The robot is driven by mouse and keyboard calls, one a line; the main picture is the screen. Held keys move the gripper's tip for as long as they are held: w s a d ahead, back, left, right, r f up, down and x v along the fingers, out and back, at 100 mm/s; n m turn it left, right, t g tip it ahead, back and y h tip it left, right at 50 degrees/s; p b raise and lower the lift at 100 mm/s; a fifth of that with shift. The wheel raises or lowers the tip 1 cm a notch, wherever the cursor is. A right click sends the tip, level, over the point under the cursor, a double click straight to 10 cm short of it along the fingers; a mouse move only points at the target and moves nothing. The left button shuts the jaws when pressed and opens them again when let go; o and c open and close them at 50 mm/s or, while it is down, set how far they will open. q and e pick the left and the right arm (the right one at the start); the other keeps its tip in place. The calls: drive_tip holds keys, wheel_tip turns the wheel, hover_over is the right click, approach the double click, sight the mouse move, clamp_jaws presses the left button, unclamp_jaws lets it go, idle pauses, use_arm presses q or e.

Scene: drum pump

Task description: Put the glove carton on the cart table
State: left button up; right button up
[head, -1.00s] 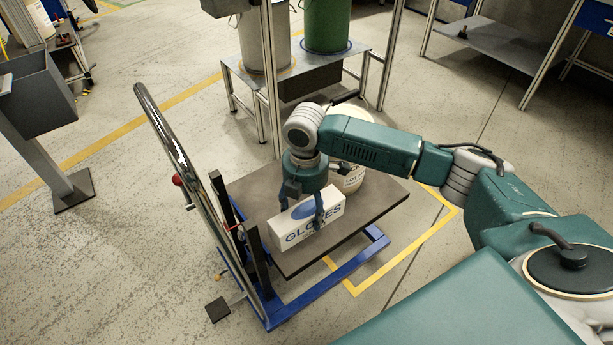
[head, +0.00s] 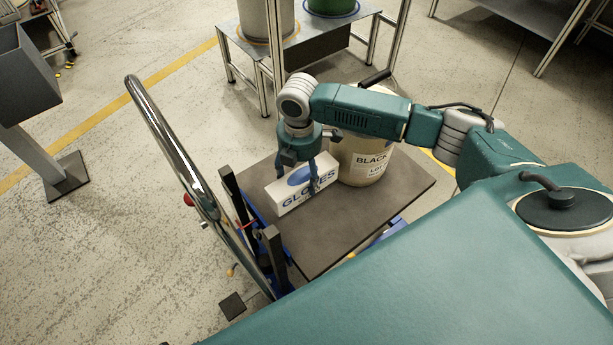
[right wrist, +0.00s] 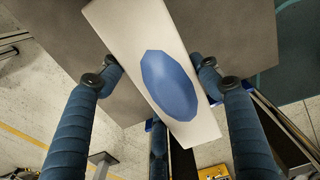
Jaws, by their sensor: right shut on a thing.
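The glove carton (head: 303,184) is a white box with blue GLOVES lettering and a blue oval. My right gripper (head: 301,178) is shut on it from above, one finger on each side. The right wrist view also shows the carton (right wrist: 155,75) between the two blue fingers. The carton is over the left part of the dark cart table (head: 345,225), and I cannot tell whether it touches the surface. The table also shows behind it in the wrist view (right wrist: 235,40). My left gripper is not in view.
A beige bucket labelled BLACK (head: 365,155) stands on the table just right of the carton. The cart's posts (head: 272,255) and curved chrome handle (head: 170,150) rise at the left. The near right part of the tabletop is bare.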

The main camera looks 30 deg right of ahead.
wheel_tip(320, 180, down, 4)
drive_tip(key=shift+f+b, duration=0.2)
drive_tip(key=shift+b, duration=0.35)
drive_tip(key=shift+w+f, duration=0.1)
drive_tip(key=shift+f, duration=0.2)
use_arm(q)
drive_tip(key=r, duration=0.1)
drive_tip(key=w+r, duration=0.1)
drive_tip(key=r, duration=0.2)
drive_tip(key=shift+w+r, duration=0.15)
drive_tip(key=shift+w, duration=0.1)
use_arm(e)
drive_tip(key=o, duration=1.5)
drive_tip(key=shift+f, duration=0.1)
drive_tip(key=shift+c, duration=0.2)
wheel_tip(320, 180, up, 12)
drive_tip(key=p, duration=0.3)
drive_tip(key=shift+f, duration=0.15)
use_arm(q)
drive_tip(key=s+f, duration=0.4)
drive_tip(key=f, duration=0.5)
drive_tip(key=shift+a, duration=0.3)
use_arm(e)
drive_tip(key=shift+r, duration=0.35)
